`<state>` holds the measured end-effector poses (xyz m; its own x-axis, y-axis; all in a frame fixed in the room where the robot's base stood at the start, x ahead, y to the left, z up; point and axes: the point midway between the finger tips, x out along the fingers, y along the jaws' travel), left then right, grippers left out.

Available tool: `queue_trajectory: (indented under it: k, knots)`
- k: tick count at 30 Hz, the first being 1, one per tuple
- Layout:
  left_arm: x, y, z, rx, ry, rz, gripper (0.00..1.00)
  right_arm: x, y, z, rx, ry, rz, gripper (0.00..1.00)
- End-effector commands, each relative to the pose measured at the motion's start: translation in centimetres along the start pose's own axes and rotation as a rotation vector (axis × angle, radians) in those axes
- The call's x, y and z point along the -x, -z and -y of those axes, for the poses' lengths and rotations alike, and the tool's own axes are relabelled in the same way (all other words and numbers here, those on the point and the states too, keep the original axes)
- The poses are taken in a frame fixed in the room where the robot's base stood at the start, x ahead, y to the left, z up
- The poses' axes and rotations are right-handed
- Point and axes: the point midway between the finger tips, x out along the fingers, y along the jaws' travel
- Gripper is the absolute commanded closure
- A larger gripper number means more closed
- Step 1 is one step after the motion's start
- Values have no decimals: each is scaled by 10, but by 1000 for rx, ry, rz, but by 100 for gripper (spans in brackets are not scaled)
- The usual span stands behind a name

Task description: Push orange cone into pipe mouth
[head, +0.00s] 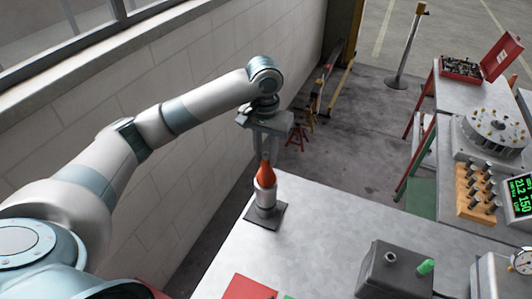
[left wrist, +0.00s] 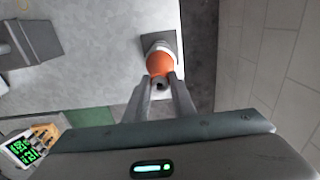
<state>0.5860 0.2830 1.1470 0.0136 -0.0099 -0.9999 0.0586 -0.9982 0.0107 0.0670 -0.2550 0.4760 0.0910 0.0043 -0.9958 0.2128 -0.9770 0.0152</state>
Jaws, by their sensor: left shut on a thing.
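The orange cone (head: 265,174) stands upright above the mouth of the short light-grey pipe (head: 265,197), which rises from a dark square base plate (head: 265,214) at the table's left corner. My left gripper (head: 265,158) points down from above and is shut on the cone's upper part. In the left wrist view the cone (left wrist: 159,64) is between the fingertips (left wrist: 161,80), with the pipe's rim (left wrist: 158,46) just beyond it. The cone's lower end is hidden, so I cannot tell how deep it sits. My right gripper is not in view.
The grey table (head: 320,215) is clear right of the pipe. A dark box (head: 395,270) with a green plug (head: 425,266) stands at the front. A red mat (head: 248,287) lies at the near edge. A block wall (head: 190,80) runs close behind my left arm.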

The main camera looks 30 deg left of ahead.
Motion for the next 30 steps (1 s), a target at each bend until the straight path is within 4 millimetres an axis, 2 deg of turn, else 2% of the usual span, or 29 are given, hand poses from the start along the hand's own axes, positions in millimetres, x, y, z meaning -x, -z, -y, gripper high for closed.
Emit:
queue_trajectory:
  k: [23, 24, 25, 26, 30]
  knots:
    - [-7, 0, 0, 0, 0, 0, 100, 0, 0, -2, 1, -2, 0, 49]
    - [-7, 0, 0, 0, 0, 0, 67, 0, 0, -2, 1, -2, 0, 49]
    - [-7, 0, 0, 0, 0, 0, 60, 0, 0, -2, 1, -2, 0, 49]
    - [-7, 0, 0, 0, 0, 0, 55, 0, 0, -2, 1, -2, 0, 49]
    - [-7, 0, 0, 0, 0, 0, 55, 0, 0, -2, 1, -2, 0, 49]
